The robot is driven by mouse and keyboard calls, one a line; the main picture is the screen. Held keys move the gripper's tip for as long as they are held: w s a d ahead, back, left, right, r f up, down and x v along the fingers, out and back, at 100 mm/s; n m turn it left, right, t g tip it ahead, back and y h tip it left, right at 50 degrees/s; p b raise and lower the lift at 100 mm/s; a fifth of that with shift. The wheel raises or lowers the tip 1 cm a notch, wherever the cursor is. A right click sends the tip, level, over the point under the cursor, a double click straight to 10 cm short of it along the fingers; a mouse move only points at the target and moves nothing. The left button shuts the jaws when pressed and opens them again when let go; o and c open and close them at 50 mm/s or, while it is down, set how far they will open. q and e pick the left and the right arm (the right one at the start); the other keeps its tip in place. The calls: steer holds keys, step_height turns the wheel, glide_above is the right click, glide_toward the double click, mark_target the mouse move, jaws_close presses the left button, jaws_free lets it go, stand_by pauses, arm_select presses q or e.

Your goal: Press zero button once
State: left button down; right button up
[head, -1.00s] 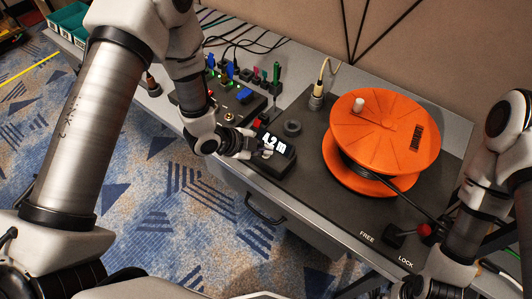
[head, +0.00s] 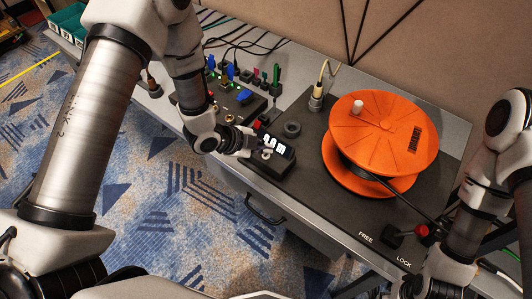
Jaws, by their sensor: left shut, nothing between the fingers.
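The counter box (head: 272,168) is a small black unit with a lit display (head: 278,146) that appears to read 0.0 m. My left gripper (head: 262,153) is shut and empty, with its fingertips at the near left side of the display, on or just above the box. The zero button is not clearly visible; the fingertips may cover it. I cannot tell whether they touch it. My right gripper (head: 432,286) is low at the bottom right, partly cut off, away from the counter box.
A big orange reel (head: 385,130) with black cable stands right of the counter. A red-knobbed lever (head: 421,231) sits near the FREE and LOCK labels. A black panel with coloured plugs (head: 238,97) lies behind my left gripper. Green bins (head: 68,20) stand at the far left.

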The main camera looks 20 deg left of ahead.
mark_target(264, 156)
arm_select(q)
step_height(264, 156, up, 5)
steer(key=p, duration=0.4)
steer(key=shift+r, duration=0.1)
stand_by(0.7)
